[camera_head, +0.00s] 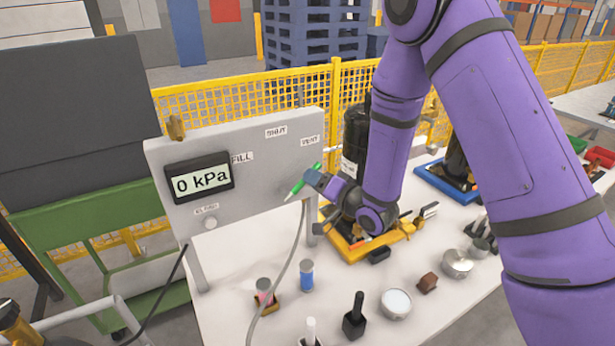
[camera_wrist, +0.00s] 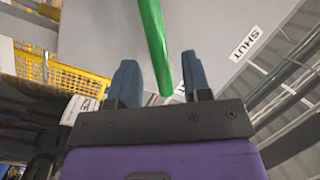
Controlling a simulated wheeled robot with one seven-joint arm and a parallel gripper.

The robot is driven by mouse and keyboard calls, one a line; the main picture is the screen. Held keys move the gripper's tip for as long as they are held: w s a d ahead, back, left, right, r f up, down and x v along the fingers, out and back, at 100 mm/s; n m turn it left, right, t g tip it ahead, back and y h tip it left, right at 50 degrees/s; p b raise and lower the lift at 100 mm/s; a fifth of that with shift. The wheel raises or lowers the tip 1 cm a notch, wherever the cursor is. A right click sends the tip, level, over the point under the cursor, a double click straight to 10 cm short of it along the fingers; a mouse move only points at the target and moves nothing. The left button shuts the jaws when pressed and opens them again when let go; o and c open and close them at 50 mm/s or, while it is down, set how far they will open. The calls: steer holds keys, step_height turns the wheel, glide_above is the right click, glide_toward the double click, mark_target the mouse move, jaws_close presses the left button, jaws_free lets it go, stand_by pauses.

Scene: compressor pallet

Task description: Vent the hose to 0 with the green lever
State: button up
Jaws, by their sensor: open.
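The green lever (camera_head: 302,182) is on the front of the grey panel (camera_head: 262,176), below the VENT label (camera_head: 310,141). It slants from lower left to upper right. The display (camera_head: 200,181) on the panel reads 0 kPa. A grey hose (camera_head: 291,265) hangs from the panel near the lever and runs down to the table. My gripper (camera_head: 312,180) is at the lever. In the wrist view my gripper (camera_wrist: 158,85) is open, with the lever (camera_wrist: 153,45) reaching between its two fingers; I cannot tell whether they touch it.
A yellow fence (camera_head: 215,99) stands behind.

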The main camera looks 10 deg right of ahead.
steer(key=shift+x, duration=1.5)
jaws_close()
